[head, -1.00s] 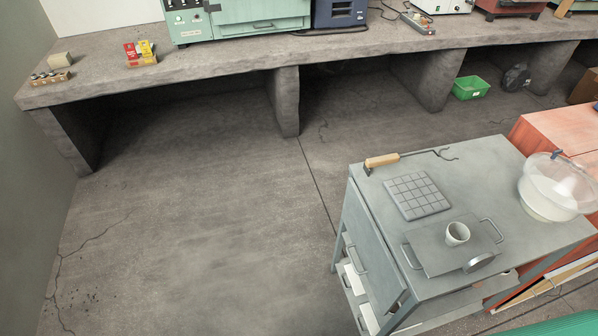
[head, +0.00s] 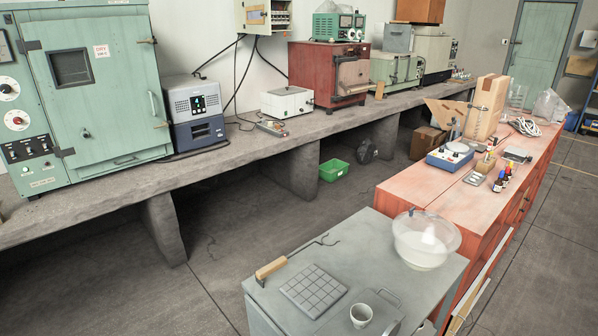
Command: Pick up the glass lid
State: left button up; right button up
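A round clear glass vessel (head: 424,250) with whitish contents low inside stands on the far right part of the grey metal cart (head: 440,288). A small dark knob (head: 411,212) shows at its upper left rim. The clear glass around the knob looks like the glass lid (head: 428,222), but I cannot tell exactly where lid and vessel meet. Neither of my grippers is in view, and nothing of my arms touches the vessel.
A red cabinet (head: 420,190) adjoins the cart's far right side. The concrete bench (head: 250,150) with ovens stands behind, with floor between.

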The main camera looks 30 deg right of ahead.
aim_at(427, 232)
jog(key=z, duration=2.25)
jog(key=j+z, duration=0.4)
jog(key=k+j+z, duration=0.1)
jog(key=j+z, duration=0.35)
jog(key=k+j+z, duration=0.15)
jog(key=j+z, duration=0.25)
jog(key=k+j+z, duration=0.15)
jog(key=j+z, duration=0.25)
